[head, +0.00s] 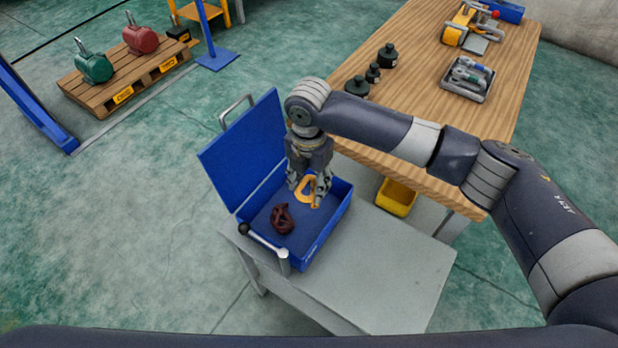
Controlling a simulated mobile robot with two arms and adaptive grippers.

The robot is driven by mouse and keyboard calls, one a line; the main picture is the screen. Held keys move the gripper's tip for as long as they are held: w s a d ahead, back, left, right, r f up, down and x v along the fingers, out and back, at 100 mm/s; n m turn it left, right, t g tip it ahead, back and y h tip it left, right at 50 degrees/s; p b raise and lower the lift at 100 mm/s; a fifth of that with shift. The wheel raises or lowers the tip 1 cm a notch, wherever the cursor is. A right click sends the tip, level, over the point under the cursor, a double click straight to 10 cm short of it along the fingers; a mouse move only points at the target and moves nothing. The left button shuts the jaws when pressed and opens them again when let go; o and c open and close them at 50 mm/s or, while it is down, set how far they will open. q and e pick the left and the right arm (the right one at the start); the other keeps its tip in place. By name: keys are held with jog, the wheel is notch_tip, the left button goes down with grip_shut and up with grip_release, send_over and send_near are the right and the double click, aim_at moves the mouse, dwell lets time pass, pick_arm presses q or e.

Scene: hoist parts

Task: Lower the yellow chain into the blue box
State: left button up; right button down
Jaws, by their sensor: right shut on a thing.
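The blue box (322,226) stands with its lid (243,150) open on a grey cart. My right gripper (309,197) points down over the right part of the box. It is shut on the yellow chain (307,187), which shows as a small loop between and beside the fingers. I cannot tell whether the chain touches the box floor. A dark red chain (281,218) lies bunched in the box, left of the gripper. My left gripper is not in view.
The grey cart top (385,265) is clear right of the box. A wooden table (430,110) behind holds black weights (387,56), a tray of shackles (467,80) and a yellow device (459,27). A yellow bin (396,197) sits below. A pallet (128,82) stands far left.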

notch_tip(320, 180, down, 8)
jog(key=b, duration=0.3)
jog(key=shift+b, duration=0.3)
dwell(0.5)
jog(key=c, duration=0.7)
grip_release()
jog(key=shift+c, duration=0.2)
jog(key=shift+f, duration=0.1)
notch_tip(320, 180, up, 12)
jog(key=shift+s, duration=0.1)
dwell(0.3)
